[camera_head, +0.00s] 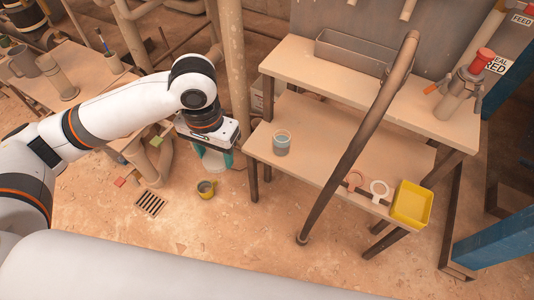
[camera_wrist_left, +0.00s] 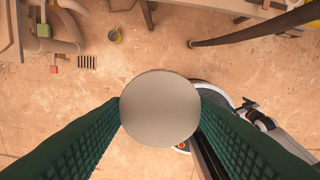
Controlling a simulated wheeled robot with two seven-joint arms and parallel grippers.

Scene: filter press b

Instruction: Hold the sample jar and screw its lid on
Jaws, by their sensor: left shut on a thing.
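My left gripper (camera_head: 210,160) hangs over the floor, left of the bench. Its green fingers are shut on a round, pale thing (camera_wrist_left: 160,108), seen face-on in the left wrist view. It looks like the lid, but its depth is hidden there. In the head view a pale part of it shows between the fingers. A clear open jar (camera_head: 282,143) with blue-grey contents stands upright on the lower bench top, right of the gripper and apart from it.
The wooden bench (camera_head: 318,160) carries a yellow tray (camera_head: 411,203) and two ring-shaped pieces near its front right. A brown pipe (camera_head: 360,140) slants across the bench. A yellow cup (camera_head: 206,188) stands on the floor near a drain grate (camera_head: 151,204).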

